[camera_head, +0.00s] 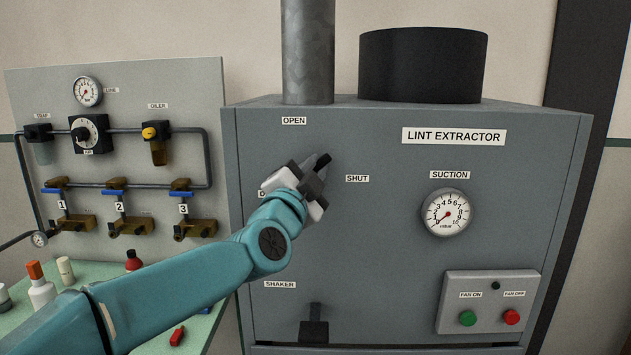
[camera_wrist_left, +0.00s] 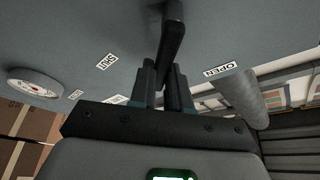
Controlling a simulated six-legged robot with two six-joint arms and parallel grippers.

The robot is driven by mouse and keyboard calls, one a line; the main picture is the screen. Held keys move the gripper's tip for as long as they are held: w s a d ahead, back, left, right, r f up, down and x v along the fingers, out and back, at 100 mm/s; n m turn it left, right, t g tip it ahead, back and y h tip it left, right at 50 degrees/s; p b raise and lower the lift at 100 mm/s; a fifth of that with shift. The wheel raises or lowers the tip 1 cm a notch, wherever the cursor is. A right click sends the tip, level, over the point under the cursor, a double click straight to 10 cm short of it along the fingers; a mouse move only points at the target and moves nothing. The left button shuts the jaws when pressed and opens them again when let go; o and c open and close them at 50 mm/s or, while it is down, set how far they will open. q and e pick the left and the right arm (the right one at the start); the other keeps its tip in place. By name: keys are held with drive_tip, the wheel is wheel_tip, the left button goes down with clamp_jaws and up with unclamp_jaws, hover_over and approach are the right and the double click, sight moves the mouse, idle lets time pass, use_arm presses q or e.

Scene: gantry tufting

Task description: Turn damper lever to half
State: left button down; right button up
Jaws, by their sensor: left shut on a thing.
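The damper lever (camera_head: 322,161) is a dark handle on the grey front of the lint extractor (camera_head: 395,205). It points up and to the right, between the OPEN label (camera_head: 293,121) and the SHUT label (camera_head: 357,179). My left gripper (camera_head: 312,178) is shut on the lever. In the left wrist view, the dark lever (camera_wrist_left: 172,35) runs between the two fingers of my left gripper (camera_wrist_left: 167,85). A label left of the lever is mostly hidden behind my gripper. My right gripper is in neither view.
The suction gauge (camera_head: 447,212) and the fan button box (camera_head: 489,302) are on the panel to the right. The shaker handle (camera_head: 314,325) is below. A valve board (camera_head: 120,160) and a green table (camera_head: 110,275) with bottles are on the left.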

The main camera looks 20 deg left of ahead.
use_arm(q)
drive_tip(key=shift+a+r+n, duration=0.1)
drive_tip(key=shift+n, duration=0.6)
drive_tip(key=shift+y, duration=0.4)
drive_tip(key=c, duration=1.1)
unclamp_jaws()
drive_tip(key=shift+a+r, duration=0.1)
drive_tip(key=shift+s, duration=0.1)
drive_tip(key=b+v, duration=0.1)
drive_tip(key=v, duration=0.4)
drive_tip(key=b+v, duration=0.1)
drive_tip(key=v, duration=0.4)
drive_tip(key=b+v, duration=0.1)
drive_tip(key=v, duration=0.5)
drive_tip(key=shift+f+b, duration=0.3)
drive_tip(key=shift+b, duration=0.1)
drive_tip(key=shift+s, duration=0.1)
